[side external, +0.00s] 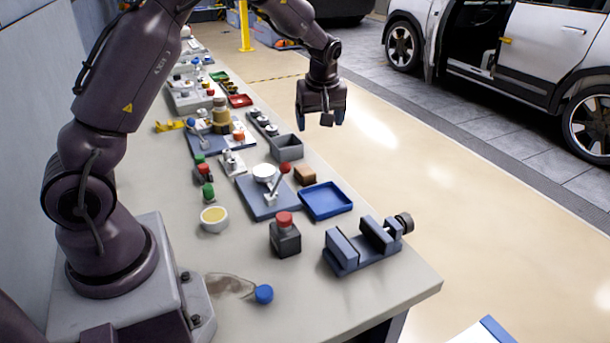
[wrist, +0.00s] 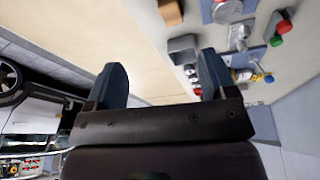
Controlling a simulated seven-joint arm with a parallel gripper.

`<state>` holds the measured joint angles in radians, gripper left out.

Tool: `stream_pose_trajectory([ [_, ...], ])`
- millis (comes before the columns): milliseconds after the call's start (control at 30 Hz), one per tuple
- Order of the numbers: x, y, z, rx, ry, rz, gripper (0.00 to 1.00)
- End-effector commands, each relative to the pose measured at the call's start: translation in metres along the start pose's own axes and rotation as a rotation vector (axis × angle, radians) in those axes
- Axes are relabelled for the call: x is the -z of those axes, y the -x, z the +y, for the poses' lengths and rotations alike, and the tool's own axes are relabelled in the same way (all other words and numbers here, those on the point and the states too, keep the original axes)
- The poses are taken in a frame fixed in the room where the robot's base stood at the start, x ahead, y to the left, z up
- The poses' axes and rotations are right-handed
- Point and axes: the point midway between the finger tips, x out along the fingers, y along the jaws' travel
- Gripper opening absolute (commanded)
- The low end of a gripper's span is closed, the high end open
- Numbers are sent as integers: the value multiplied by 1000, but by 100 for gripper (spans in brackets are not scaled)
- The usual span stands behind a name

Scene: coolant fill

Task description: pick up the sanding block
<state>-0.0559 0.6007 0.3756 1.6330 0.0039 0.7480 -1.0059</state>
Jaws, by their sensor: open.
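A small brown block (side external: 305,174), which looks like the sanding block, lies on the workbench near its right edge, between a grey bin and a blue tray. It also shows at the top edge of the wrist view (wrist: 171,12), partly cut off. My gripper (side external: 320,119) is open and empty, raised well above bench height and out toward the floor side, beyond the block in the side view. In the wrist view my two dark fingers (wrist: 160,76) stand wide apart with nothing between them, and the block is apart from them.
The grey bin (side external: 287,149) and blue tray (side external: 326,202) are close on either side of the block. A vise (side external: 365,247) and a red-capped dark bottle (side external: 285,238) stand nearer the camera. A fixture with a white disc (side external: 264,171) is left of the block. The air around my gripper is clear.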

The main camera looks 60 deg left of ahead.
Motion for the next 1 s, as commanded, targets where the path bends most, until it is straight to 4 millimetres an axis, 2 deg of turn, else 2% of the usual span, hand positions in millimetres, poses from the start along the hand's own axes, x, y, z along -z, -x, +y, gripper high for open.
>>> stream_pose_trajectory([
  [33,7,-24,2,36,44,21,78],
  [100,16,-49,3,69,104,51,78],
  [200,25,-75,4,100,164,87,78],
  [467,32,-109,1,126,214,118,78],
  [733,36,-157,-6,125,212,116,78],
  [1000,38,-178,-9,123,211,116,78],
])
